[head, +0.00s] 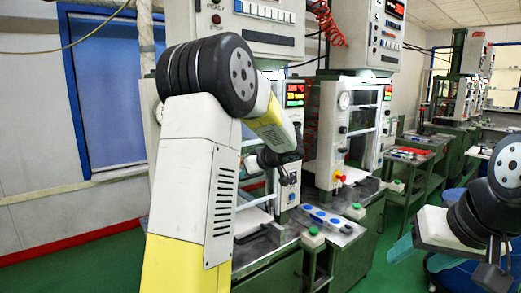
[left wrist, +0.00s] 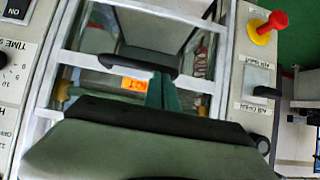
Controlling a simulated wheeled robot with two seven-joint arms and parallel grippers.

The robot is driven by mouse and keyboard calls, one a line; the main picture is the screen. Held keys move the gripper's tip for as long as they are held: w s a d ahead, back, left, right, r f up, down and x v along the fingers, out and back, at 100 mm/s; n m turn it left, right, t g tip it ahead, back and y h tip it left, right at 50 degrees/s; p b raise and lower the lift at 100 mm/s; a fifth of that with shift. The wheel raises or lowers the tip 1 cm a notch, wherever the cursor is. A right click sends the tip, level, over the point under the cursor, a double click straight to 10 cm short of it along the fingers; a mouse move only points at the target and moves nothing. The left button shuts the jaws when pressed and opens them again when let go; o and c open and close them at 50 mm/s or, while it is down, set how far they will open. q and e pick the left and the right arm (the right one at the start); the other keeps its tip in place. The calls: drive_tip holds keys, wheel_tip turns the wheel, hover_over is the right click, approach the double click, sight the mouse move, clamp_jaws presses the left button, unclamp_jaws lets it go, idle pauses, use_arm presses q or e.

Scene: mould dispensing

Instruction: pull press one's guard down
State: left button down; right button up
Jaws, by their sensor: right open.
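Press one (head: 240,25) is the nearest press in the head view; my left arm covers much of its front. Its guard (left wrist: 85,75) fills the left wrist view as a pale metal frame with clear panes. A dark bar handle (left wrist: 138,66) crosses it. My left gripper (head: 252,163) is at the front of press one in the head view. In the left wrist view, a green finger of my left gripper (left wrist: 165,92) reaches just below the handle's right part; contact and jaw opening are unclear. My right gripper (head: 405,248) is open, apart from the presses at the right.
A red-and-yellow knob (left wrist: 267,27) sits right of the guard. A second press (head: 340,125) stands to the right in the head view. A bench with a button panel (head: 327,219) is in front. Green floor lies between the benches and my right arm.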

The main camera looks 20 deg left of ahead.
use_arm(q)
wheel_tip(320, 180, down, 7)
drive_tip(key=shift+r, duration=0.15)
drive_tip(key=shift+s, duration=0.1)
idle(0.3)
